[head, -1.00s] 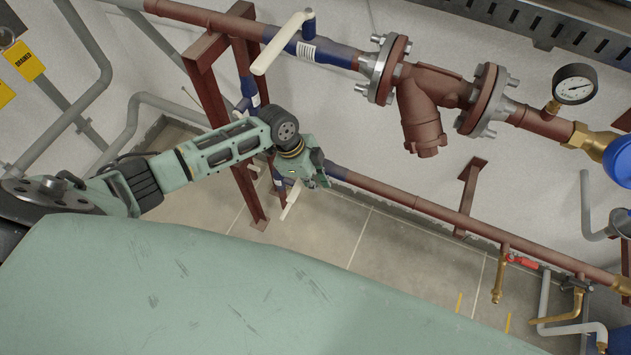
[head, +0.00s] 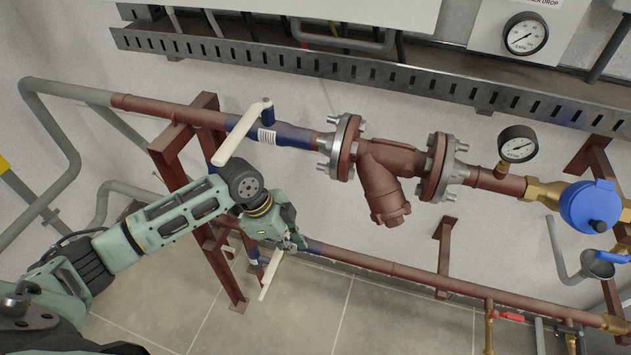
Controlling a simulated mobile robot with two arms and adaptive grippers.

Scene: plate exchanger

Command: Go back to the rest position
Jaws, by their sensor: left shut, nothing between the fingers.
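My left arm comes in from the left in the head view. Its left gripper (head: 299,241) is shut and empty. In the picture it lies just above the lower pipe (head: 400,271), close to a lower white lever handle (head: 271,276); I cannot tell whether it touches either. An upper white lever handle (head: 243,133) sits on the blue valve section of the upper pipe, above the gripper. My right gripper is not in view.
A red-brown support frame (head: 217,249) stands behind my arm. A flanged strainer (head: 386,178), a pressure gauge (head: 518,144) and a blue-capped fitting (head: 590,206) lie to the right. A slotted cable tray (head: 370,72) runs above. Tiled floor (head: 380,320) shows below.

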